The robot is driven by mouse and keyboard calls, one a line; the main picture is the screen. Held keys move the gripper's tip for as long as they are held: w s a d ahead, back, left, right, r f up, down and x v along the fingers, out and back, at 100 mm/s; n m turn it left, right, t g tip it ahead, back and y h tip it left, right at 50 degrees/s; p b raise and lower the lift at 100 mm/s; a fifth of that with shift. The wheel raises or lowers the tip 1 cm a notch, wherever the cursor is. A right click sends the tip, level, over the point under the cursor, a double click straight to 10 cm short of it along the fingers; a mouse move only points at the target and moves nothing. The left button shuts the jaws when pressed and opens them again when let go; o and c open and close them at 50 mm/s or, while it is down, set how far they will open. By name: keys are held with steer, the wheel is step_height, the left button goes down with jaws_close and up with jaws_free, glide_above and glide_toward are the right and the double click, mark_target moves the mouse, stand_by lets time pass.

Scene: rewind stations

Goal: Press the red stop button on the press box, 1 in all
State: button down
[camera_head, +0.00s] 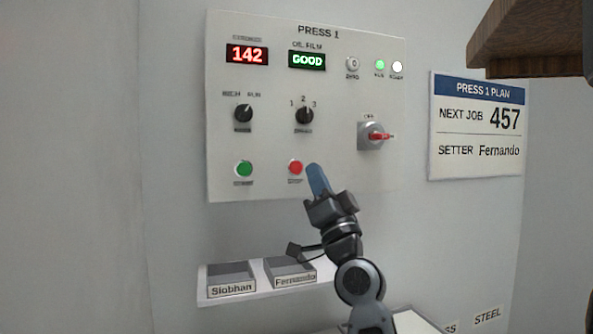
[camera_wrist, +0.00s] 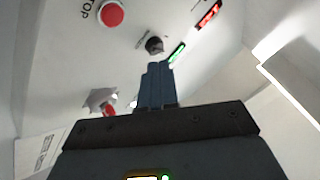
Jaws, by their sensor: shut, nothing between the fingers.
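The press box (camera_head: 260,120) is a pale panel on the wall, headed PRESS 1. Its red stop button (camera_head: 295,167) sits low on the panel, right of a green button (camera_head: 244,169). My gripper (camera_head: 314,170) is shut and empty, its blue fingers just right of the red button in the head view. A gap to the panel is hard to judge. In the wrist view the red stop button (camera_wrist: 111,14) is at upper left, beside the word STOP, apart from the shut fingertips (camera_wrist: 160,66).
The panel also carries a red 142 display (camera_head: 247,55), a green GOOD display (camera_head: 307,60), two black knobs and a red-handled switch (camera_head: 376,136). A shelf with trays labelled Siobhan (camera_head: 231,290) and Fernando (camera_head: 293,281) is below. A brown overhang (camera_head: 530,45) is upper right.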

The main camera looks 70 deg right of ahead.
mark_target(296, 167)
steer(key=shift+w+d+b, duration=0.65)
steer(key=shift+w+d, duration=0.55)
steer(key=shift+d, duration=0.15)
steer(key=shift+w+d+b, duration=0.6)
steer(key=shift+w+d, duration=0.55)
steer(key=shift+d, duration=0.2)
steer(key=shift+w+d, duration=0.1)
steer(key=shift+w+d+b, duration=0.15)
steer(key=shift+d+b, duration=0.05)
steer(key=shift+b, duration=0.15)
steer(key=shift+w+d+b, duration=0.25)
steer(key=shift+d+b, duration=0.05)
stand_by(0.6)
steer(key=shift+s+a, duration=0.1)
steer(key=shift+a, duration=0.05)
stand_by(0.3)
steer(key=shift+s+a, duration=0.45)
steer(key=shift+p, duration=0.3)
